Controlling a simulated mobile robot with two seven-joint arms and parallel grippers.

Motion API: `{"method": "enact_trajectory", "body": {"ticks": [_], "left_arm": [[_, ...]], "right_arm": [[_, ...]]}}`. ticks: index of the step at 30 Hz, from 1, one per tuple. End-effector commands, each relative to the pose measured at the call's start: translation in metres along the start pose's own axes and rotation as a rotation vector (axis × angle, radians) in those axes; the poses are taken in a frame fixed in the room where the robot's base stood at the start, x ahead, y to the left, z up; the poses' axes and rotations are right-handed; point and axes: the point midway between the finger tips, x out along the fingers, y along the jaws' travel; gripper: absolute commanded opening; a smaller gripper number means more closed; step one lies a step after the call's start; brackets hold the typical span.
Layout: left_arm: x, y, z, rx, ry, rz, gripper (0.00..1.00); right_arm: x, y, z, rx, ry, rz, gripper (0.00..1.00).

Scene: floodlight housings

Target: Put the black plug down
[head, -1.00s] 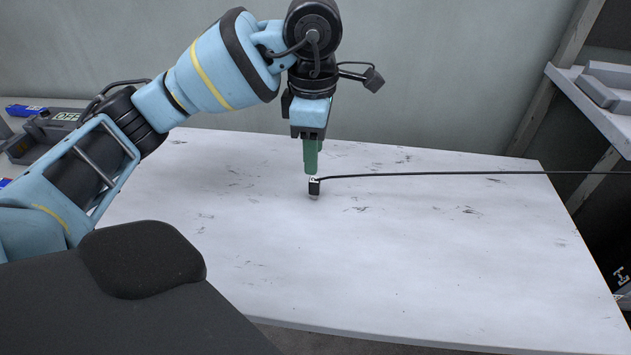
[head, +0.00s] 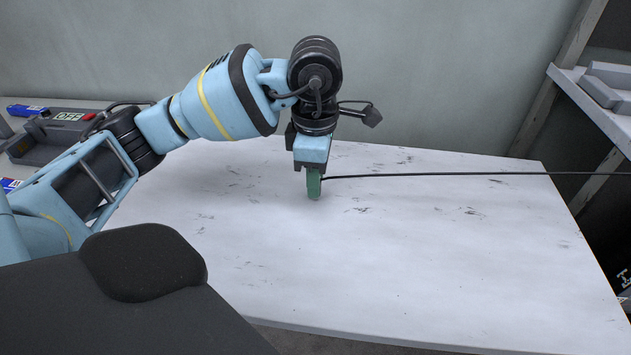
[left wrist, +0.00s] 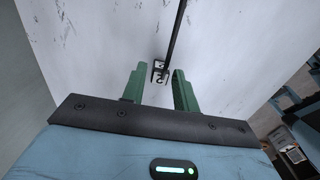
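The black plug (left wrist: 158,73) has a white-marked face in the left wrist view, and a black cable (head: 440,174) runs from it. My left gripper (head: 314,194) points straight down at the white table, with its green fingers low over the surface. In the left wrist view its fingers (left wrist: 160,70) are apart, one on each side of the plug. A gap shows on at least one side. In the head view the fingers hide the plug. My right gripper is in neither view.
The white scuffed table (head: 420,260) is bare around the gripper. The cable stretches right across it and past its edge. A grey case marked OFF (head: 65,125) is at the far left. A shelf (head: 600,105) stands at the right.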

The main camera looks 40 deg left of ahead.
Motion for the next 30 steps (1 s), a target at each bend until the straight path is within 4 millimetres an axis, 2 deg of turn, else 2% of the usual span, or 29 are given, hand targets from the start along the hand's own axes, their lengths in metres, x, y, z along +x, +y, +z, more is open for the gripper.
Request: {"method": "enact_trajectory", "body": {"ticks": [1,6,17,23,26,27,30], "left_arm": [[0.0,0.0,0.0,0.0,0.0,0.0,0.23],[0.0,0.0,0.0,0.0,0.0,0.0,0.0],[-0.003,0.0,0.0,0.0,-0.001,0.001,0.0],[-0.019,0.001,0.001,0.0,-0.003,0.002,0.0],[-0.034,0.001,0.001,0.001,-0.004,0.003,0.0],[-0.039,0.0,0.001,0.003,-0.003,0.002,0.0],[-0.038,-0.02,0.015,0.009,-0.002,0.0,0.0]], "right_arm": [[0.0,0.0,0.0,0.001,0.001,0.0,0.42],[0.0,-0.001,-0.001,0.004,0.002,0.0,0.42],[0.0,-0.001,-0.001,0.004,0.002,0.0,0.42],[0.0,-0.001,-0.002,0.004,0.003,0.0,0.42],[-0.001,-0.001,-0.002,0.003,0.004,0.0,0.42],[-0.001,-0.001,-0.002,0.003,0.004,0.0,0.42],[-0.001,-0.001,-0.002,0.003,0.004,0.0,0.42]]}}
